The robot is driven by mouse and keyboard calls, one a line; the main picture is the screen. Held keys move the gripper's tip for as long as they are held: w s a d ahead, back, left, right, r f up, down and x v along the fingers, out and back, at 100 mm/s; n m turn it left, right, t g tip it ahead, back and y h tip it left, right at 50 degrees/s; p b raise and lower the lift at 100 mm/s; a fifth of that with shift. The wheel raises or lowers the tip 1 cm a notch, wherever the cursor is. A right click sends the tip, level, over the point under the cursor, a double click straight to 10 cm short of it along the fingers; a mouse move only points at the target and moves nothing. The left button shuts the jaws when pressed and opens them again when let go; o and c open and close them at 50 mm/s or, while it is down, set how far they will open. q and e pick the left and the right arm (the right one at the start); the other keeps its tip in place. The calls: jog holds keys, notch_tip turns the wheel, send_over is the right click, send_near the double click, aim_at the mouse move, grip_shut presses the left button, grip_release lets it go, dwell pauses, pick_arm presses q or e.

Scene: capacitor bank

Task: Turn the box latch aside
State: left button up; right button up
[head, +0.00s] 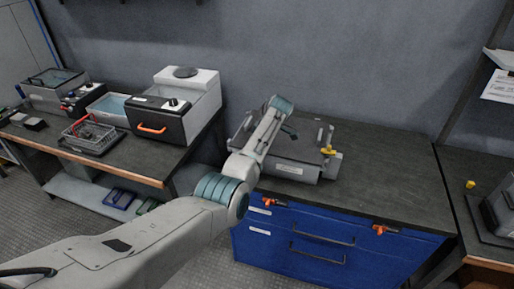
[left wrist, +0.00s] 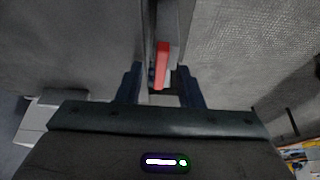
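A grey box (head: 292,170) with a pale label sits on the bench with blue drawers. A yellow latch-like part (head: 329,151) shows at its right end. My left arm reaches across the box's left part and hides some of it. My left gripper (head: 290,132) is over the box, small and partly hidden in the head view. In the left wrist view my left gripper (left wrist: 160,82) is open, its dark fingers apart. A red lever-like piece (left wrist: 162,65) shows between them beside a grey edge; I cannot tell whether it touches them. My right gripper is not in view.
The blue drawer unit (head: 300,246) has orange-red catches (head: 380,229) on its front. The bench top (head: 390,180) right of the box is clear. A left bench holds a white-and-black device (head: 203,92) and a wire basket (head: 90,135).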

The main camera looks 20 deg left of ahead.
pick_arm(q)
jog(key=b+v, duration=0.2)
jog(key=v, duration=0.8)
jog(key=shift+r+b, duration=0.3)
jog(key=shift+r, duration=0.1)
jog(key=shift+d, duration=0.1)
